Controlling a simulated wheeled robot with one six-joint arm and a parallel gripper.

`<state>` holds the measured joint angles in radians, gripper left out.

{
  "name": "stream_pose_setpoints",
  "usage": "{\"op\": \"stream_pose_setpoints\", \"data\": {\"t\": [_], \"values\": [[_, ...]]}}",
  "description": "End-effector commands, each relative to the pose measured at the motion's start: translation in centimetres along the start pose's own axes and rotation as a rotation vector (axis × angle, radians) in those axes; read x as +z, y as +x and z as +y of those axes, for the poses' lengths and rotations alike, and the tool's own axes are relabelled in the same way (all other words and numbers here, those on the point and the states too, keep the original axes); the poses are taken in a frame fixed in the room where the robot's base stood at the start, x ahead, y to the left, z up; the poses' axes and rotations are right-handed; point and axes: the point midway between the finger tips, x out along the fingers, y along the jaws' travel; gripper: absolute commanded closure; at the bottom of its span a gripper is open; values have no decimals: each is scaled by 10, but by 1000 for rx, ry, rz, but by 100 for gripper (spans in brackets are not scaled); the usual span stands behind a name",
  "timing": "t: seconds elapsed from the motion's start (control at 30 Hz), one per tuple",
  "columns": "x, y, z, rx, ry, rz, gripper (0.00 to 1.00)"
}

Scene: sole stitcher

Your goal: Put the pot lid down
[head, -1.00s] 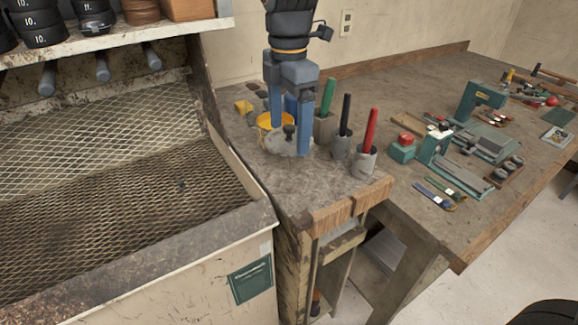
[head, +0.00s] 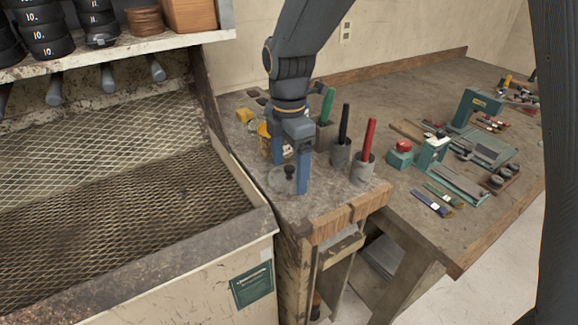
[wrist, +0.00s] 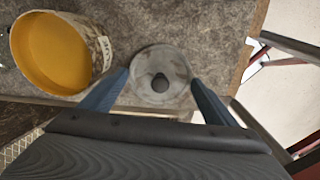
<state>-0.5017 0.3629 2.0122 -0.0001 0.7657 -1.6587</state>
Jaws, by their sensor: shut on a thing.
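The grey round pot lid (head: 279,183) with a dark knob is between the blue fingers of my gripper (head: 290,174). In the wrist view my gripper (wrist: 160,82) is shut across the rim of the lid (wrist: 147,93), with its knob facing the camera. The lid looks level, over or on the bench top in front of the pot; I cannot tell whether it touches the bench. The pot (head: 264,133) with yellow contents is behind my fingers, partly hidden. In the wrist view the pot (wrist: 103,50) is open, left of the lid and apart from it.
Grey holders with a black handle (head: 345,124), a red handle (head: 369,139) and a green handle (head: 328,104) stand right of the lid. The bench top (head: 318,202) is bare near its front edge. A mesh-lined booth (head: 120,165) lies to the left.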

Motion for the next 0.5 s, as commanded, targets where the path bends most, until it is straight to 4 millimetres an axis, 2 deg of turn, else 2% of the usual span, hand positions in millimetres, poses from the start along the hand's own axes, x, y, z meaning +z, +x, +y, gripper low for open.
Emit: {"op": "stream_pose_setpoints", "data": {"t": [0.03,0.07,0.1,0.37,0.5], "values": [[0,2,0,-1,0,0,40],[0,2,0,-1,0,0,16],[0,2,0,-1,0,0,10],[0,2,0,-1,0,0,10],[0,-4,1,2,0,0,10]]}}
